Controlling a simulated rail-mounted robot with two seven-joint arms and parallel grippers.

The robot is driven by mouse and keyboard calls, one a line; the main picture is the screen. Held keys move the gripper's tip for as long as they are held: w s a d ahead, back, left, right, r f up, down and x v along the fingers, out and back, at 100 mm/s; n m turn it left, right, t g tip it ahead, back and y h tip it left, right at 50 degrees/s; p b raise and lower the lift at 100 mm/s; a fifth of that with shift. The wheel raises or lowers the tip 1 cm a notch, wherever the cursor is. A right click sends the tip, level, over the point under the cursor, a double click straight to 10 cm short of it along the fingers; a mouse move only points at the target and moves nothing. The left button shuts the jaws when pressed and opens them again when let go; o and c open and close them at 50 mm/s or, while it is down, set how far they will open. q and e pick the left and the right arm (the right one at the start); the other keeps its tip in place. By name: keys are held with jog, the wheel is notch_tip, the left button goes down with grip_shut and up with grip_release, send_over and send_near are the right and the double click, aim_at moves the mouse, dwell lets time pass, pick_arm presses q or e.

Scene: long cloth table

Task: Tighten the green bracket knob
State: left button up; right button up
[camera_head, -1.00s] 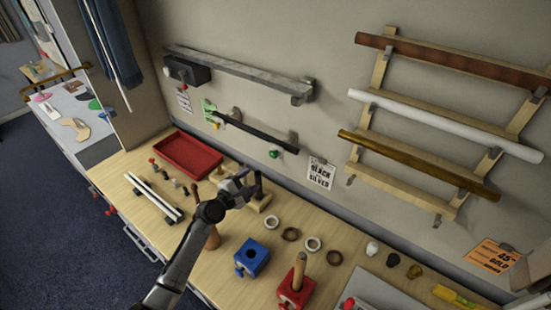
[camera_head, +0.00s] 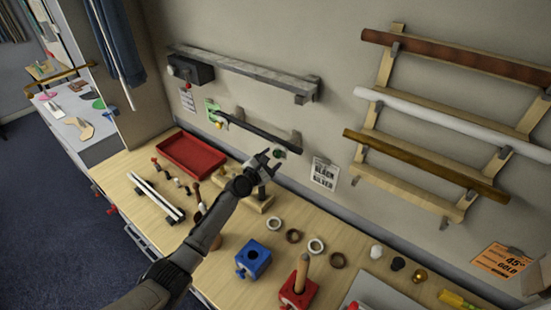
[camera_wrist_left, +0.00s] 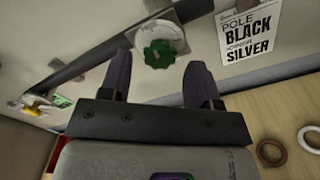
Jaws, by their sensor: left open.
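The green bracket knob (camera_head: 281,152) is on the wall bracket at the right end of the black pole (camera_head: 250,128). In the left wrist view the knob (camera_wrist_left: 159,54) is a scalloped green wheel on a pale round base, beyond and between the fingertips. My left gripper (camera_head: 268,160) is open and empty, just in front of the knob and apart from it; its two dark fingers (camera_wrist_left: 158,75) also show in the left wrist view. The black pole (camera_wrist_left: 92,54) runs down to the left there. My right gripper is not in view.
A sign reading "BLACK" and "SILVER" (camera_wrist_left: 250,32) hangs right of the knob. Below, the table holds a red tray (camera_head: 192,152), a blue block (camera_head: 253,258), a red block with a wooden peg (camera_head: 299,290) and several rings. A grey pole (camera_head: 245,72) is mounted higher.

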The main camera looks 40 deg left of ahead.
aim_at(278, 153)
pick_arm(q)
jog(key=shift+w+f, duration=0.15)
jog(key=shift+w, duration=0.45)
jog(key=shift+w+b, duration=0.6)
jog(key=shift+w, duration=0.25)
jog(key=shift+c, duration=0.3)
jog(key=c, duration=0.9)
jog(key=shift+o, duration=0.2)
